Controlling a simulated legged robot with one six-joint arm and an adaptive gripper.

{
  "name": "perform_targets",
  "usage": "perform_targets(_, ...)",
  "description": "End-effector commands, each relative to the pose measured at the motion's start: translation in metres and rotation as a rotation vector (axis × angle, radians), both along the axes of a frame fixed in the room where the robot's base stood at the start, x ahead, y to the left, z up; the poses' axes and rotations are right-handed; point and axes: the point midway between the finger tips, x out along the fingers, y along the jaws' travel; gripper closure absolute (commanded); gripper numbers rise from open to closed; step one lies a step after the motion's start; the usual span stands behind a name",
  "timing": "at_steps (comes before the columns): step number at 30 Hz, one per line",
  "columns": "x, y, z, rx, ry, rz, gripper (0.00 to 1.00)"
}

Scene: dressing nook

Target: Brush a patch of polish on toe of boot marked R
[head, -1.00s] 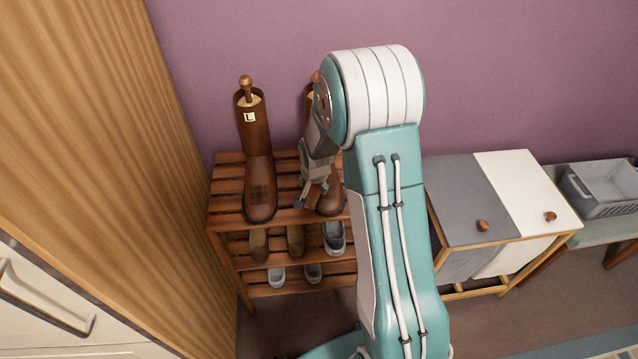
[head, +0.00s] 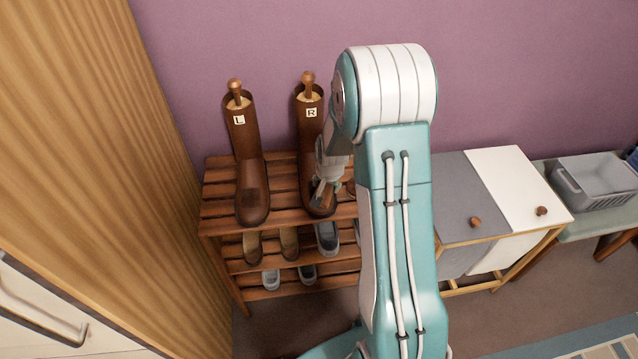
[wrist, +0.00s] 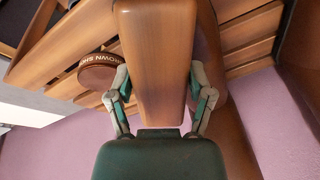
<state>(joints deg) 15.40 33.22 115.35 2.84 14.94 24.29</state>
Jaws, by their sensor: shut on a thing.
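The boot marked R (head: 310,130) stands upright on the top of a slatted wooden rack, brown, with a wooden shoe tree in its shaft. My gripper (head: 326,188) is over the right side of its foot and hides part of it. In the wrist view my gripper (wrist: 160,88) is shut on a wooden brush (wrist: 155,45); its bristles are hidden. I cannot tell whether the brush touches the toe. A round brown tin (wrist: 103,73) lettered "BROWN SHINE" lies beside the brush in the wrist view. The boot marked L (head: 247,140) stands to the left, with a darker patch on its foot.
The rack (head: 215,207) holds several shoes on its lower shelves. A tall wooden panel (head: 90,110) stands close on the left. A grey and white hamper (head: 455,185) and a bench with a grey basket (head: 600,180) are to the right. The purple wall is behind.

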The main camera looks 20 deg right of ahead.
Motion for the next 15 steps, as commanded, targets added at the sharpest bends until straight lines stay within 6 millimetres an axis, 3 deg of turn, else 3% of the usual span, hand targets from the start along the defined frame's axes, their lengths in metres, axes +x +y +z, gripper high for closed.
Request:
perform_targets(5, -0.0028, -0.0111, -0.0006, 0.000, -0.001, -0.002, 0.84)
perform_targets(15, -0.0032, -0.0118, 0.0006, -0.001, -0.001, 0.000, 0.84)
